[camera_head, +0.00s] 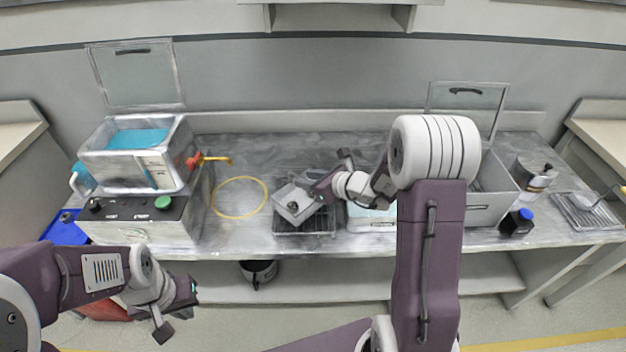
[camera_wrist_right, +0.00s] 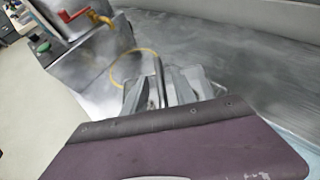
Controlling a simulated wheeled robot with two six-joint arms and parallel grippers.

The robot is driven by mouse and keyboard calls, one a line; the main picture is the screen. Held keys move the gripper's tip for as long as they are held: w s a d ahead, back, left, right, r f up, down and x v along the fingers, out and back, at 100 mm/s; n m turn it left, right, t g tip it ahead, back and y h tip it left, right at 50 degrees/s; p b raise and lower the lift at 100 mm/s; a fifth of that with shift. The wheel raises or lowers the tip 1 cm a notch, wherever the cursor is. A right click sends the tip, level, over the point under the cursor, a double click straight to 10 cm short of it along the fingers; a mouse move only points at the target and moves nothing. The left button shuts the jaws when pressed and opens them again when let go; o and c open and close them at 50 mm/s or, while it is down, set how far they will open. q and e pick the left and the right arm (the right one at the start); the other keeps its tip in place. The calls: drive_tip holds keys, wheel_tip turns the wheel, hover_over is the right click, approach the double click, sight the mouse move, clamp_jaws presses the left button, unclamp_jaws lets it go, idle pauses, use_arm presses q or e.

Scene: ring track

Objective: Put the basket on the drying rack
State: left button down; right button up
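The basket (camera_head: 291,205) is a small light-grey open box. It appears over the left part of the dark wire drying rack (camera_head: 318,225) on the bench, slightly tilted; I cannot tell whether it rests on the wires. My right gripper (camera_head: 331,175) is just right of the basket, its dark fingers spread apart, with a grey piece showing near them. In the right wrist view the basket (camera_wrist_right: 188,86) shows partly above my purple wrist link, which hides the fingertips. My left gripper (camera_head: 177,312) is open and empty in front of the bench, low at the left.
A yellow ring (camera_head: 239,197) lies left of the rack. Further left stands a machine with a blue-filled tank (camera_head: 138,139) and a red valve (camera_head: 194,161). An open grey bin (camera_head: 487,205) and a dark bottle with blue cap (camera_head: 517,222) stand right. My right arm hides some bench.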

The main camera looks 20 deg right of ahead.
drive_tip(key=p+v, duration=0.1)
drive_tip(key=v, duration=1.1)
drive_tip(key=s+a+f+n+g+h, duration=0.1)
drive_tip(key=s+a+f+n+g, duration=0.35)
drive_tip(key=s+n, duration=0.45)
drive_tip(key=s+a+f+n+g+h, duration=0.1)
drive_tip(key=s+a+f+n+g, duration=0.4)
drive_tip(key=n, duration=0.5)
drive_tip(key=s+d+r+n+h+p, duration=0.1)
drive_tip(key=d+r+n+h+p, duration=0.2)
drive_tip(key=r+n+p, duration=0.3)
drive_tip(key=d+n, duration=0.1)
drive_tip(key=n, duration=0.4)
drive_tip(key=shift+s+d+h+p, duration=0.2)
drive_tip(key=shift+d+h+p, duration=0.2)
drive_tip(key=shift+r, duration=0.15)
